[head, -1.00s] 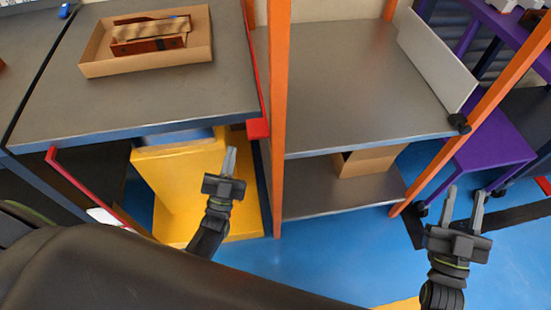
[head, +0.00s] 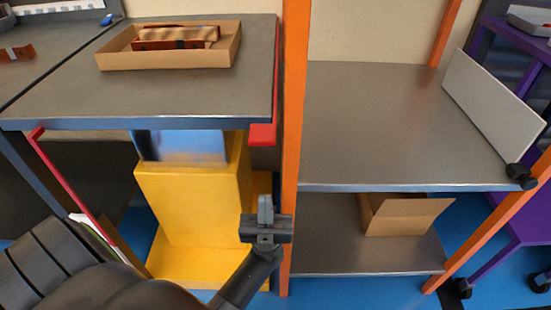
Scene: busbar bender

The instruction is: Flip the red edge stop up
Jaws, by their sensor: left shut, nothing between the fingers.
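The red edge stop (head: 263,135) is a red piece at the front right corner of the grey-topped table (head: 190,85). It sits just below the tabletop's front edge, and a thin red strip runs back from it along the table's right edge. My left gripper (head: 265,205) is shut and empty. In the picture it is below the red piece, fingers pointing up toward it, with a visible gap between them. The gripper appears in front of the yellow machine base and beside the orange post. My right gripper is out of view.
An orange post (head: 294,130) stands close right of the red piece. A cardboard tray (head: 168,60) with wrapped bars lies on the tabletop. A yellow block (head: 195,195) stands below it. Grey shelves (head: 400,120) to the right hold an open carton (head: 400,215).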

